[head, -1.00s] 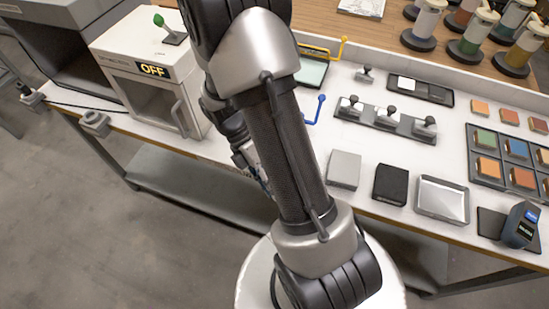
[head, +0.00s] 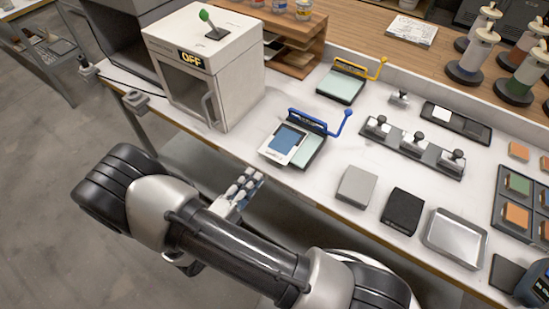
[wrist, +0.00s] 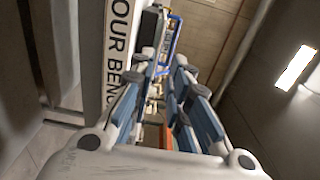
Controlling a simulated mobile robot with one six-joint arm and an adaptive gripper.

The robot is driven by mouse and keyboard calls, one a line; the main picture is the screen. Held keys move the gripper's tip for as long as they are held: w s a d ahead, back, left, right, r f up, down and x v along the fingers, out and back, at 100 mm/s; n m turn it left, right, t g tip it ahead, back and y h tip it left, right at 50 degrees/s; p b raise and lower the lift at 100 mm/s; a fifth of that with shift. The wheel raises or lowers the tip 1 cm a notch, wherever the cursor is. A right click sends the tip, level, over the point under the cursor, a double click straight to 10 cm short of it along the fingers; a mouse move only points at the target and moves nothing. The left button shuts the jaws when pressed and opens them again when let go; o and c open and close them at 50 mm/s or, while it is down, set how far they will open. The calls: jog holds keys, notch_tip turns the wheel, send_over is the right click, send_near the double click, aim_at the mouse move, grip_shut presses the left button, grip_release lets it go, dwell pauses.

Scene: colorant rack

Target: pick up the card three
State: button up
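A blue card with a white border (head: 285,143) lies tilted on the blue-handled plate (head: 312,150) near the bench's front edge. I cannot read a number on it, so I cannot tell if it is card three. My gripper (head: 245,185) is in front of the bench edge, below and left of that card and apart from it. In the wrist view my gripper (wrist: 165,75) has its two blue-grey fingers spread with a gap between them, and nothing is held. A blue frame (wrist: 176,38) shows beyond the fingertips.
The white oven marked OFF (head: 205,70) stands left of the card. A yellow-handled plate (head: 341,86) lies behind it. A grey block (head: 356,187), a black block (head: 403,211) and a metal tray (head: 455,238) lie to the right. Lettering on the bench front (wrist: 122,45) is close to my gripper.

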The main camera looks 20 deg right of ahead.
jog(key=x, duration=0.9)
grip_shut()
jog(key=shift+r, duration=0.1)
dwell(0.8)
notch_tip(320, 180, up, 3)
jog(key=shift+f+p, duration=0.2)
jog(key=shift+p, duration=0.9)
jog(key=shift+s+f, duration=0.1)
jog(key=shift+f, duration=0.05)
jog(key=s+a+r+p, duration=0.4)
jog(key=s+a, duration=0.4)
jog(key=a, duration=0.3)
jog(key=shift+r, duration=0.5)
jog(key=shift+a, duration=0.1)
